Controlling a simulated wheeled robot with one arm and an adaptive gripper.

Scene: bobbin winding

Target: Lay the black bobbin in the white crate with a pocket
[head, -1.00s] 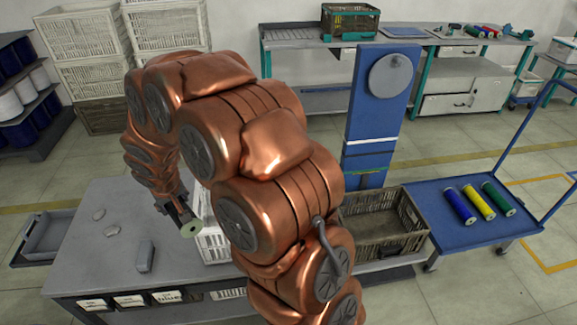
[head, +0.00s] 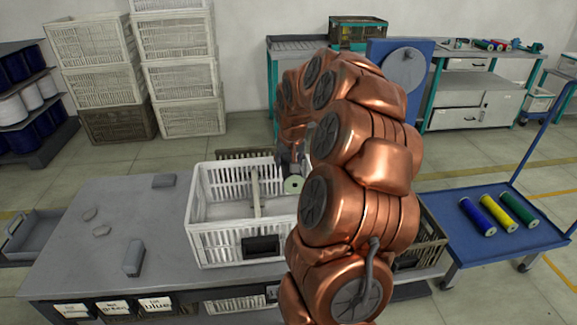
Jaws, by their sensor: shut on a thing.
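The white crate (head: 221,250) stands on the grey table, open at the top, with slatted walls, a pale divider inside and a black pocket (head: 261,246) on its front. My gripper (head: 287,168) is at the right part of the crate, near its back right side. It is shut on the black bobbin (head: 293,185), seen nearly end on, so mainly its pale green end disc shows. The bobbin's dark body is mostly hidden. I cannot tell how far it is above the crate floor. My arm hides the crate's right end.
A dark crate (head: 432,240) stands right of my arm, partly hidden. A blue cart (head: 465,250) carries blue, yellow and green bobbins. Small grey blocks (head: 134,258) lie on the grey table (head: 75,260), whose left part is mostly free. Stacked crates (head: 180,80) stand behind.

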